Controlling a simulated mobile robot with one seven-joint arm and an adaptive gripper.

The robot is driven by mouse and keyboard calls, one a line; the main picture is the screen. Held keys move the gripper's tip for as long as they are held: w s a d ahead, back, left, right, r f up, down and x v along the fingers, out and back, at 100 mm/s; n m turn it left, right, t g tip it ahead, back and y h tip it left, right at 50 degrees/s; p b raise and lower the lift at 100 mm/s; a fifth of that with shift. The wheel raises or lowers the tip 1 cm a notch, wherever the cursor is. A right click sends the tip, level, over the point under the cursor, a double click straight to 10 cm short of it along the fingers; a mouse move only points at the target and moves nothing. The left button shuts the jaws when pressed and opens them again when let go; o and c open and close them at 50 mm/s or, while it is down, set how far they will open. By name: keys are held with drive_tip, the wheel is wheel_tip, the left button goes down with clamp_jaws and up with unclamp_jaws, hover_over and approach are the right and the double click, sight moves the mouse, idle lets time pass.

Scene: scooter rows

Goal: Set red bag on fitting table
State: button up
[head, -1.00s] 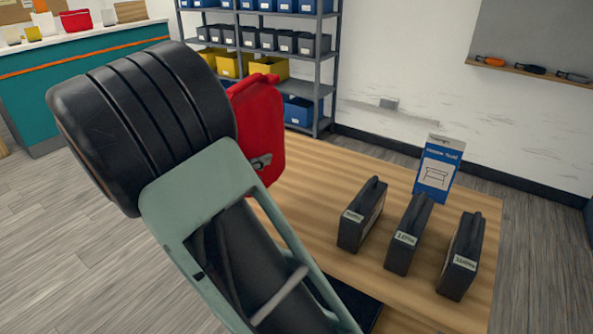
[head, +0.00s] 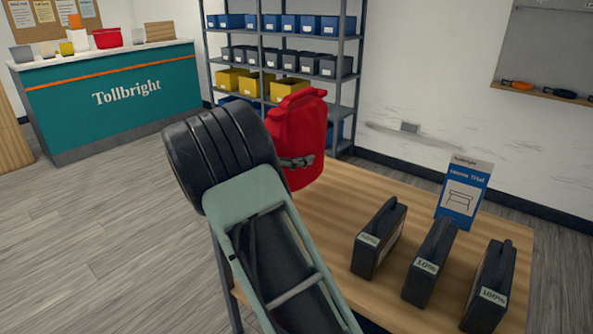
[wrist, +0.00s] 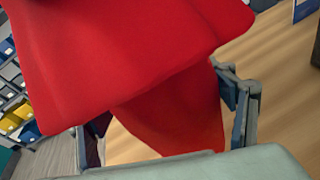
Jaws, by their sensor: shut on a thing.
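The red bag (head: 306,128) is held upright in my gripper (head: 298,162), in the air by the far left end of a wooden table (head: 330,205). In the wrist view the bag (wrist: 130,60) fills the upper middle, between the two fingers of my gripper (wrist: 168,118); the fingers are shut on it. My arm hides part of the bag's left side and the table's left side. The bag appears above the table, though the exact gap is hard to judge. A blue and white sign (head: 463,198) with a table picture stands on this table.
Three black cases stand on the table's right half, the nearest to the bag being the left case (head: 378,237). A grey shelf rack (head: 262,50) with bins stands behind. A teal counter (head: 125,100) at the back left carries a smaller red item (head: 107,38). Open floor lies at left.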

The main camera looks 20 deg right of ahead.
drive_tip(key=shift+w+d+f+b, duration=0.2)
drive_tip(key=shift+w+d+f, duration=0.2)
drive_tip(key=shift+f, duration=0.2)
drive_tip(key=shift+w+d+f+b, duration=0.15)
drive_tip(key=shift+w+d+f, duration=0.25)
drive_tip(key=shift+f, duration=0.2)
wheel_tip(320, 180, down, 3)
drive_tip(key=shift+w+f+b, duration=0.1)
drive_tip(key=shift+b, duration=0.4)
drive_tip(key=o, duration=1.5)
drive_tip(key=shift+f, duration=0.1)
drive_tip(key=p+v, duration=0.3)
drive_tip(key=v, duration=0.9)
